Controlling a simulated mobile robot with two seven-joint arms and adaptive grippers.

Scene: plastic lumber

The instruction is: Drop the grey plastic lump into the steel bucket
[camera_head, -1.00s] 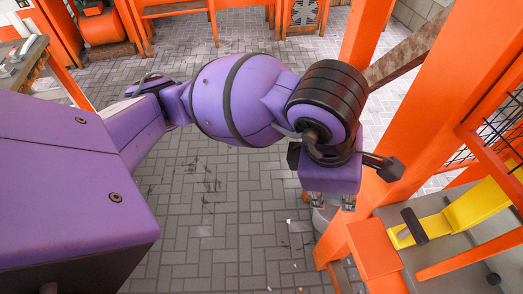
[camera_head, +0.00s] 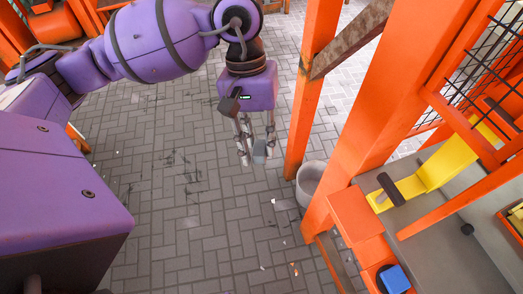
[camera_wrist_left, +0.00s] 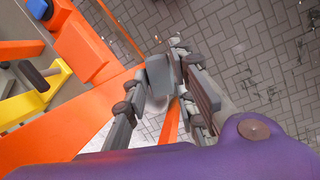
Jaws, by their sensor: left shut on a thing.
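My left gripper (camera_head: 254,153) hangs fingers down above the paved floor and is shut on the grey plastic lump (camera_head: 260,150). The lump shows at the fingertips, and again between the fingers in the left wrist view (camera_wrist_left: 159,72). The steel bucket (camera_head: 312,182) is a pale grey, round bucket standing on the floor to the right of the gripper in the head view, beside an orange post. The post hides part of its right side. In the wrist view the bucket is mostly hidden behind the lump and fingers. My right gripper is not in view.
Orange posts (camera_head: 308,95) stand just right of the gripper, with a rusty diagonal brace (camera_head: 350,38). An orange-framed machine with a yellow part (camera_head: 440,172) and a blue block (camera_head: 394,279) fills the right. The paved floor (camera_head: 190,220) in the middle is mostly clear, with small scraps.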

